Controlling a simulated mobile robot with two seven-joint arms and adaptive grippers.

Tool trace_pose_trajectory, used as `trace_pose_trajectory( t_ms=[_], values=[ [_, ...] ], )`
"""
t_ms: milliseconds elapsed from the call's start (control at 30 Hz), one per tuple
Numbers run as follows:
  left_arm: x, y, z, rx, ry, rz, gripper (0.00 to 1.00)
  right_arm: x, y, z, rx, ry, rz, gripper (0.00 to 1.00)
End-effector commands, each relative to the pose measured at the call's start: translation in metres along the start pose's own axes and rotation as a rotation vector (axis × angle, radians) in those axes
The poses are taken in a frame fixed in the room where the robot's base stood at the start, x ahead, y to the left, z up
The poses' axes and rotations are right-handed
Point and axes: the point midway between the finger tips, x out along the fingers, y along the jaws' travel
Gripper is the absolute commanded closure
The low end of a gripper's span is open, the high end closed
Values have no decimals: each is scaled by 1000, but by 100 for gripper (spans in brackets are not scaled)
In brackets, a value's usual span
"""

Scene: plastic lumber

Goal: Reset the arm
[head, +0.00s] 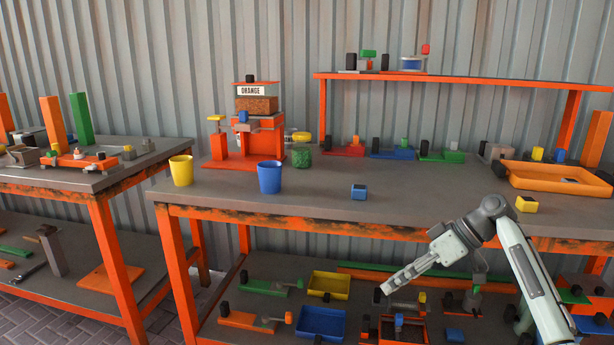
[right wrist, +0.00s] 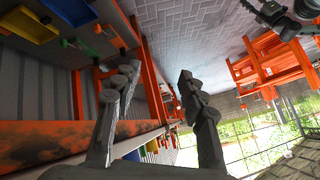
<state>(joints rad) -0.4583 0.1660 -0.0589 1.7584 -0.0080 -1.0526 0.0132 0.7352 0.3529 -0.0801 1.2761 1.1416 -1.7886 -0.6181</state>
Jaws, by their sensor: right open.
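My right gripper (head: 405,276) hangs in front of the workbench (head: 330,198), below its top edge, with the arm coming in from the lower right. In the right wrist view its two fingers (right wrist: 160,85) stand apart with nothing between them. That view is turned on its side and shows the bench's orange frame, the paved floor and a bright window area. My left gripper is not in view.
On the bench stand a yellow cup (head: 181,170), a blue cup (head: 270,177), an orange dispenser (head: 256,125), a small blue block (head: 359,192) and an orange tray (head: 556,180). The lower shelf holds bins, including a yellow bin (head: 329,285) near my right gripper.

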Motion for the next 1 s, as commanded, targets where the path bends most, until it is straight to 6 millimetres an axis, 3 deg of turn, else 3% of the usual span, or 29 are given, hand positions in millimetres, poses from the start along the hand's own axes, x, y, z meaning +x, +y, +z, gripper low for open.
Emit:
trace_pose_trajectory(
  t_ms=[33, 233, 300, 467, 700, 933, 1000],
  values=[
    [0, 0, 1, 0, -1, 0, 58, 18, -4, 21, 15, -25, -20, 58],
    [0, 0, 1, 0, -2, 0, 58, 69, -26, 90, 61, -102, -85, 58],
    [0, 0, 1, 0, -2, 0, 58, 62, 12, 84, 137, -100, 81, 58],
    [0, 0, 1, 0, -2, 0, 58, 45, 83, 92, 278, -87, 402, 58],
    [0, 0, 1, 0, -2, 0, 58, -20, 172, 94, 383, 10, 880, 58],
    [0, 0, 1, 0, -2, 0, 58, -103, 220, 76, 345, 161, 1274, 58],
    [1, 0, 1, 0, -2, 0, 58, -68, 211, 105, 359, 118, 1230, 58]
  ],
)
